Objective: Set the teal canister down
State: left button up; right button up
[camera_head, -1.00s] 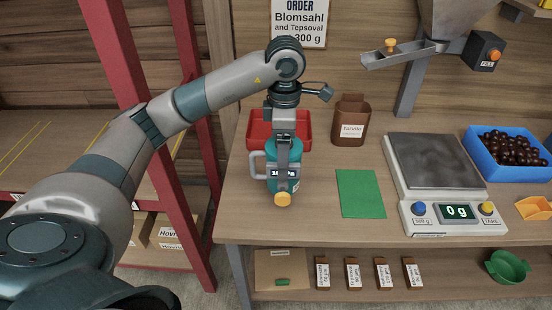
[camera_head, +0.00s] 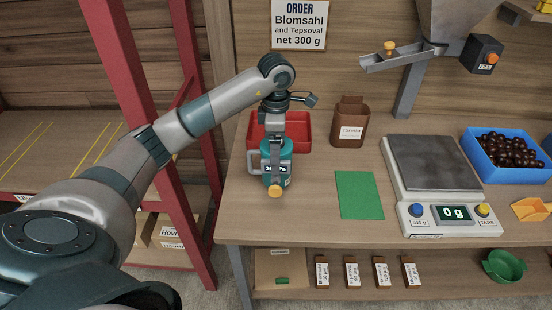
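The teal canister (camera_head: 287,169) is at the left part of the workbench, upright, with a grey handle on its left side, a small dark label or display on its front and a yellow-orange knob low at the front. My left gripper (camera_head: 275,160) comes down over it from above and appears shut on it. The gripper hides part of the canister's top and front. I cannot tell whether its base touches the bench top. My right gripper is not in view.
A red tray (camera_head: 300,124) stands right behind the canister. A brown labelled container (camera_head: 351,113), a green mat (camera_head: 360,195), a scale (camera_head: 437,160) reading 0 g and a blue crate (camera_head: 483,165) of chestnuts stand to the right. A red post (camera_head: 192,205) rises at left.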

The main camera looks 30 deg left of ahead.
aim_at(283, 179)
pick_arm(q)
notch_tip(283, 179, down, 3)
jog(key=shift+f+p, duration=0.2)
jog(key=shift+p, duration=0.6)
jog(key=shift+f, duration=0.15)
jog(key=o, duration=2)
jog(key=shift+c, duration=0.2)
